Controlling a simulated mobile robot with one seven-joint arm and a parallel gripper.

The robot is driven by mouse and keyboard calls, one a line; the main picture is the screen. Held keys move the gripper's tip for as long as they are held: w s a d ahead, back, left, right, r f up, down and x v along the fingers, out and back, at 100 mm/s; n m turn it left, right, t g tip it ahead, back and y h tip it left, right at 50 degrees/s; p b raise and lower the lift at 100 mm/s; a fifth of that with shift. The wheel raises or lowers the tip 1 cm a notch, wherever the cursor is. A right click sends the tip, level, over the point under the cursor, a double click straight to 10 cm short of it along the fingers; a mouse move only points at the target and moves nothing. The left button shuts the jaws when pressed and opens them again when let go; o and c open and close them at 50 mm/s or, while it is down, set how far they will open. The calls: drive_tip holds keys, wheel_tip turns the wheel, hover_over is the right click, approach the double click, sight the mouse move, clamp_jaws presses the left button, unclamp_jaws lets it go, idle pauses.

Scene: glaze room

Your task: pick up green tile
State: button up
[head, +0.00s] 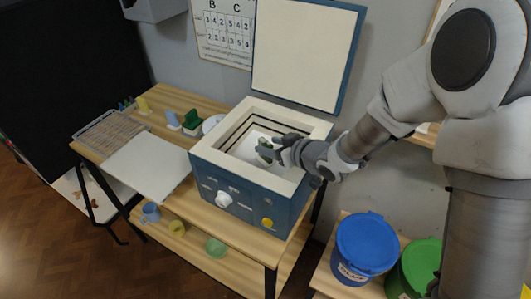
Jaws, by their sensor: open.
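The blue kiln (238,192) stands on the wooden table with its lid (302,55) raised. My gripper (268,149) is over the kiln's opening, reaching in from the right, with its jaws open. A small pale green thing (264,143) shows at the fingertips; I take it for the green tile, but it is too small to be sure, and the fingers partly hide it. I cannot tell whether they touch it. A darker green piece (192,119) stands on the table left of the kiln.
A white board (148,162), a slatted rack (108,132), a yellow piece (143,104) and a white-blue piece (172,119) are on the table's left. Cups and a green bowl (215,247) sit on the lower shelf. A blue bucket (364,245) and a green bucket (418,267) stand right.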

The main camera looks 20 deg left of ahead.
drive_tip(key=shift+a, duration=0.1)
drive_tip(key=shift+c, duration=0.2)
clamp_jaws()
